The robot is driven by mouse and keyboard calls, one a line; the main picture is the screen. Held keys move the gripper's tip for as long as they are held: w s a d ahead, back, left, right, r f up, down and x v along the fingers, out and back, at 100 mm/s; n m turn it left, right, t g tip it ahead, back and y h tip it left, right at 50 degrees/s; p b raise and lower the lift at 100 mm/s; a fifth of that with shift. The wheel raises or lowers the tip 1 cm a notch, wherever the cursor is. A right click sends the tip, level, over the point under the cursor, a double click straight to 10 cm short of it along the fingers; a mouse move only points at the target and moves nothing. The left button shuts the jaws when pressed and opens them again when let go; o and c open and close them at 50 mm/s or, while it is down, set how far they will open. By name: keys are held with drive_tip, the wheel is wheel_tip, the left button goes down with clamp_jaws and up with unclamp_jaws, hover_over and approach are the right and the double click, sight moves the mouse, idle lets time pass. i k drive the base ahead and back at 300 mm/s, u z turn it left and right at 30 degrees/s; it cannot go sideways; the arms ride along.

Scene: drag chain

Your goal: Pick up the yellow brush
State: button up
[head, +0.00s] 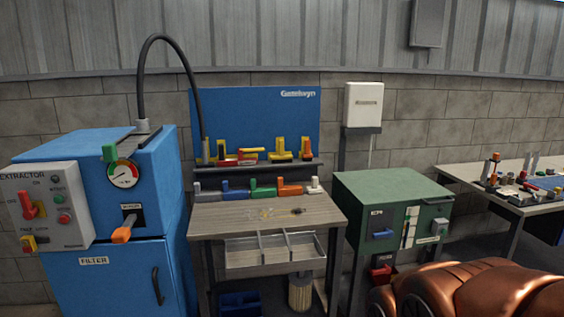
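A small, thin item with yellow and dark parts (285,212) lies on the wooden top of the workbench (225,218) in the middle of the head view. It may be the yellow brush, but it is too small to tell for sure. Several yellow pieces, such as one upright piece (305,148), stand on the narrow shelf (262,163) above the bench, and their kind is unclear. My gripper is not recognisable in this view.
A blue extractor cabinet (110,195) stands left of the bench, with a black hose (163,38) arching over it. A green cabinet (385,190) stands to the right. An open divided tray (245,262) sits under the bench top. Another table (455,172) is far right.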

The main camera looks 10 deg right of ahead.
sight(281, 157)
drive_tip(key=z, duration=1.2)
drive_tip(key=i, duration=1.8)
drive_tip(key=u, duration=0.55)
drive_tip(key=i, duration=1)
drive_tip(key=u, duration=0.95)
